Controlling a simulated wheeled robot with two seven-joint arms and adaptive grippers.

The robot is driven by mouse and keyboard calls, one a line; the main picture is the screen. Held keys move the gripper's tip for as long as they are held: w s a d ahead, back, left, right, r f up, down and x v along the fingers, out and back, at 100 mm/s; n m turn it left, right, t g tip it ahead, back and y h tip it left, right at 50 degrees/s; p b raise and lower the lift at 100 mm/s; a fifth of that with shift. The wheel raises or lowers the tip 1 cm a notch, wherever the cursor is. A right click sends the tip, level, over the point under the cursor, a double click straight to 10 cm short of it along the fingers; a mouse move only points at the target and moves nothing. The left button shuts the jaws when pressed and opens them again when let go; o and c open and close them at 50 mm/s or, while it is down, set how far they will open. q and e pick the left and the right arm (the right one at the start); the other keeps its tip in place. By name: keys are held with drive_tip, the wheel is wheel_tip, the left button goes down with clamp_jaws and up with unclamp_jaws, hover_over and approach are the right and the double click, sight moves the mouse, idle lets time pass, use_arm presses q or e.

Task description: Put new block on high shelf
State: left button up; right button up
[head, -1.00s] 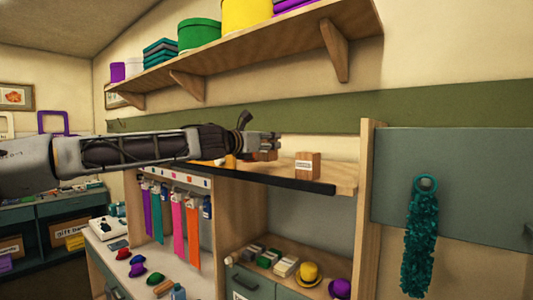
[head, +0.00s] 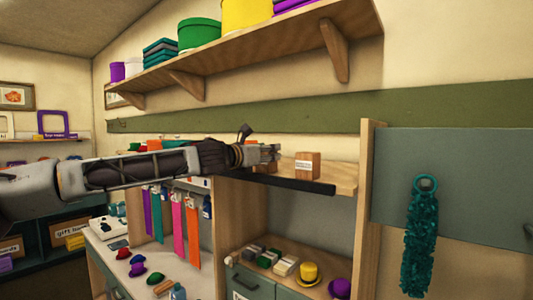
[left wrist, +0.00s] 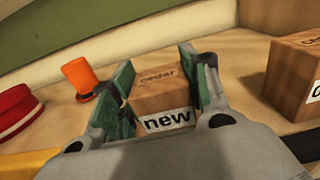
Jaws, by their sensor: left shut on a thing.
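My left gripper (head: 270,154) is at the shelf board (head: 347,178) over the counter. In the left wrist view, the left gripper (left wrist: 160,90) has its green-padded fingers on both sides of a wooden block (left wrist: 165,98) and is shut on it. This block reads "cedar" on top and "new" on its front label. In the head view it is mostly hidden by the gripper. I cannot tell whether it touches the board. A second wooden block (head: 307,165) with a white label stands apart to the right, also in the left wrist view (left wrist: 292,78). My right gripper is out of view.
A wall shelf (head: 260,56) above holds a green box (head: 199,35) and a yellow one (head: 246,16). A post (head: 367,200) rises at the board's right end.

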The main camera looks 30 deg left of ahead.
use_arm(q)
drive_tip(key=o, duration=1)
drive_tip(key=shift+f, duration=0.1)
drive_tip(key=shift+s+r, duration=0.15)
drive_tip(key=shift+r, duration=0.05)
drive_tip(key=shift+s+a, duration=0.1)
drive_tip(key=shift+s, duration=0.65)
drive_tip(key=s, duration=0.3)
drive_tip(key=s+b, duration=0.1)
drive_tip(key=s, duration=0.6)
drive_tip(key=shift+a+b, duration=0.4)
idle(1.0)
